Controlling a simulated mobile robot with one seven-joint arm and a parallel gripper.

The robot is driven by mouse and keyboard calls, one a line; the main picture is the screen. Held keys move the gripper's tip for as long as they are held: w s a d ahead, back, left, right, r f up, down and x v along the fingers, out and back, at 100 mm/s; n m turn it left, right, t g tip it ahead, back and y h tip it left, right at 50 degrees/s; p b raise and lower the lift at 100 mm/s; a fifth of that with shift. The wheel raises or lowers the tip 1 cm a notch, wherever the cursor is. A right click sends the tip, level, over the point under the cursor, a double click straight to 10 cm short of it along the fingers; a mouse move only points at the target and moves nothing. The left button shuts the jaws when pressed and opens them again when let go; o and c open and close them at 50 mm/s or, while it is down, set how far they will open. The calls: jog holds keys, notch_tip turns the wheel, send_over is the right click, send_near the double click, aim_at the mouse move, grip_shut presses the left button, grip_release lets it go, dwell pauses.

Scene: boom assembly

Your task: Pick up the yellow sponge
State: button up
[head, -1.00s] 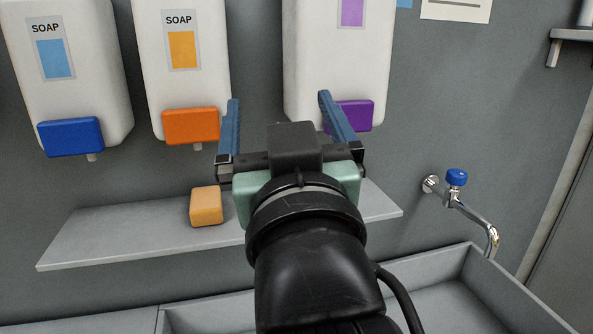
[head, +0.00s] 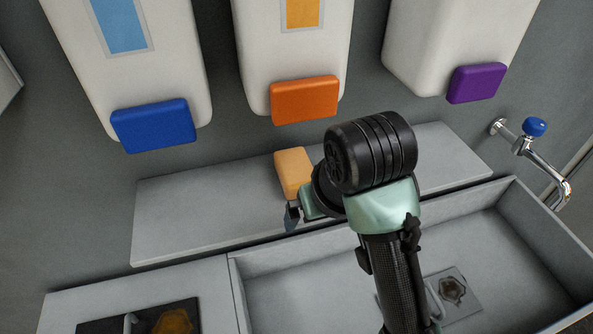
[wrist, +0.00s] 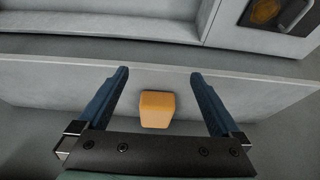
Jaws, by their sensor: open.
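The yellow sponge (head: 293,172), a small yellow-orange block, sits on the grey shelf (head: 190,215) below the orange-buttoned dispenser. In the wrist view the sponge (wrist: 157,109) shows between the two blue fingers of my gripper (wrist: 158,82), nearer their bases than their tips in the picture. My gripper is open with nothing held. I cannot tell how far above or in front of the sponge the fingers are. In the head view my gripper (head: 292,217) is mostly hidden behind my own wrist, with one blue fingertip showing just below the sponge.
Soap dispensers with blue (head: 153,125), orange (head: 304,99) and purple (head: 476,83) buttons hang above the shelf. A tap with a blue knob (head: 535,127) is at the right. A grey sink (head: 300,280) lies below the shelf. The shelf's left part is clear.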

aim_at(302, 180)
jog(key=shift+w+a+r+p, duration=0.1)
jog(key=shift+w+a+p, duration=0.15)
jog(key=shift+w, duration=0.35)
jog(key=shift+w+a+p, duration=0.2)
jog(key=shift+w+p, duration=0.1)
jog(key=shift+w, duration=0.25)
jog(key=shift+w+a+r+p, duration=0.1)
jog(key=shift+w+a+p, duration=0.15)
jog(key=shift+w, duration=0.35)
jog(key=w+p, duration=0.1)
jog(key=w, duration=0.1)
jog(key=w+a+p, duration=0.1)
jog(key=w, duration=0.1)
jog(key=shift+w+a+f, duration=0.15)
jog(key=shift+a, duration=0.05)
jog(key=shift+f+p, duration=0.3)
jog(key=shift+f, duration=0.3)
jog(key=c, duration=1.4)
jog(key=shift+o, duration=0.2)
jog(key=shift+r+b, duration=0.2)
jog(key=shift+b, duration=0.6)
jog(key=s+d, duration=0.2)
jog(key=s, duration=0.6)
jog(key=s+d+b, duration=0.1)
jog(key=s+d, duration=0.2)
jog(key=s, duration=0.6)
jog(key=shift+d, duration=0.3)
jog(key=shift+r, duration=0.1)
